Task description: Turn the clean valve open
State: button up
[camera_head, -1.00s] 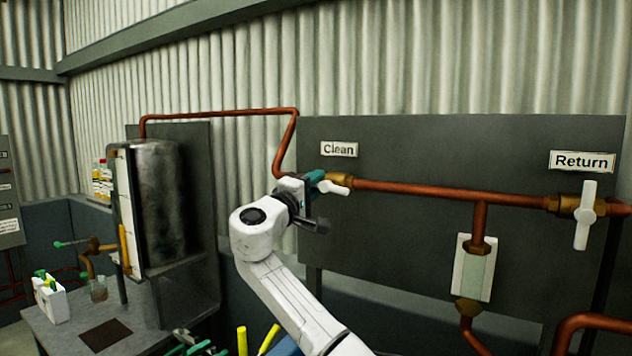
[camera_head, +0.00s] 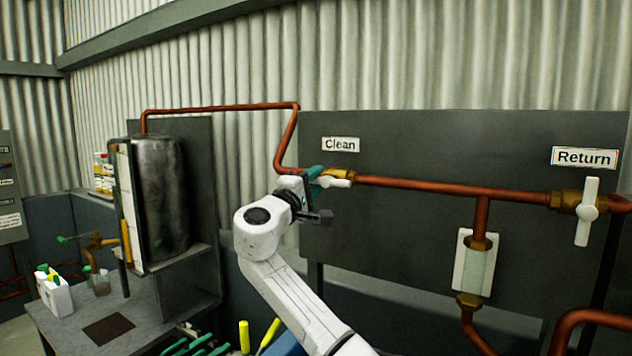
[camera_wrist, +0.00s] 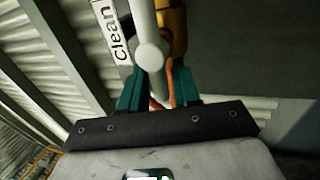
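The clean valve has a white handle (camera_head: 338,183) on a brass body (camera_head: 341,174), below the "Clean" label (camera_head: 340,145). The handle lies roughly along the copper pipe, its left part hidden by my gripper (camera_head: 317,178). In the wrist view, the white handle (camera_wrist: 150,52) shows its round hub close ahead of my gripper (camera_wrist: 157,78). The two teal fingers stand apart, one on each side of the handle's lower arm, with thin gaps showing beside it. Whether a finger touches the handle is unclear.
The "Return" valve, with an upright white handle (camera_head: 586,211), is at the far right of the dark panel (camera_head: 400,230). A copper pipe (camera_head: 440,188) joins the valves. A metal tank (camera_head: 165,200) and a bench (camera_head: 75,315) stand at left.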

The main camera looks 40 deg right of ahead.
jog(key=shift+o, duration=0.6)
jog(key=shift+s+d, duration=0.1)
jog(key=b+v, duration=0.3)
jog(key=v, duration=0.7)
jog(key=shift+a, duration=0.4)
jog(key=shift+f, duration=0.1)
